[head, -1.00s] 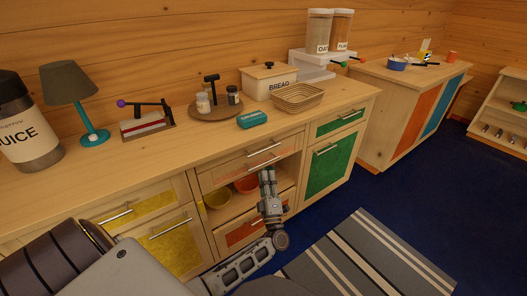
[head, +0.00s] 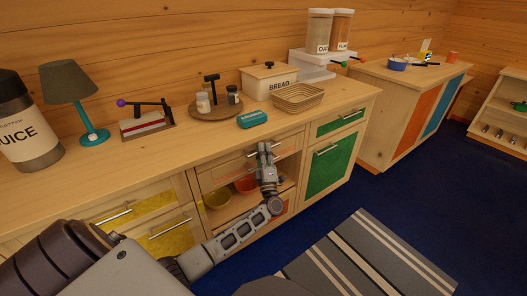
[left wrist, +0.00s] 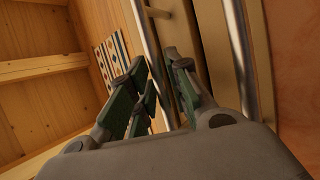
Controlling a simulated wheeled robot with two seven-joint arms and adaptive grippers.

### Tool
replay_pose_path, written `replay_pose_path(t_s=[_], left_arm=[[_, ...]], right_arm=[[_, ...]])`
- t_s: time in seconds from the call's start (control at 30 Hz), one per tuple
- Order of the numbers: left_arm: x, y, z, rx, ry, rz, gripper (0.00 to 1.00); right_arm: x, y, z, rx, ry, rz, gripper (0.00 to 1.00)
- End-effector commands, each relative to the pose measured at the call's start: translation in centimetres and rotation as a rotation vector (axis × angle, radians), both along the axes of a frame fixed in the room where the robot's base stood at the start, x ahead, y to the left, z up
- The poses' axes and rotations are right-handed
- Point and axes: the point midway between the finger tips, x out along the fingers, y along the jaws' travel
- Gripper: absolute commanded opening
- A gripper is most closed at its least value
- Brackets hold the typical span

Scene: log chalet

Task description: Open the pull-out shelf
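The front of the middle cabinet unit under the counter (head: 210,178) carries two metal bar handles close together, one above the other. I cannot tell for certain which belongs to the pull-out shelf. Both fronts look closed. My left gripper (head: 264,148) is at these handles, hiding part of them. In the left wrist view, its green-padded fingers (left wrist: 160,92) are apart, with one bar handle (left wrist: 149,45) running between them. A second bar handle (left wrist: 238,50) passes to the right of the fingers. I cannot tell whether the fingers touch the bar. My right gripper is out of view.
Below is an open compartment with a yellow bowl (head: 217,198) and an orange-red bowl (head: 246,184). Yellow fronts (head: 172,240) lie left, green fronts (head: 325,172) right. A teal box (head: 253,118) and basket (head: 298,97) stand on the counter. The blue floor is clear around a striped rug (head: 360,262).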

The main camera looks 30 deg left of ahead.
Motion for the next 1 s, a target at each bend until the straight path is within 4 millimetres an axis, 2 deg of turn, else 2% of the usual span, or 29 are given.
replay_pose_path(t_s=[0.33, 0.5, 1.0], left_arm=[[0.16, 0.15, 0.1, -0.001, 0.001, -0.001, 0.19], [0.16, 0.14, 0.09, -0.001, 0.001, 0.0, 0.0], [0.01, -0.22, 0.06, -0.002, 0.001, -0.001, 0.0]], right_arm=[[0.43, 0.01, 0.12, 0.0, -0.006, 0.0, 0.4], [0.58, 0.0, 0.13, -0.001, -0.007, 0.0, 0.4], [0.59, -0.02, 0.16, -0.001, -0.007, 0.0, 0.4]])
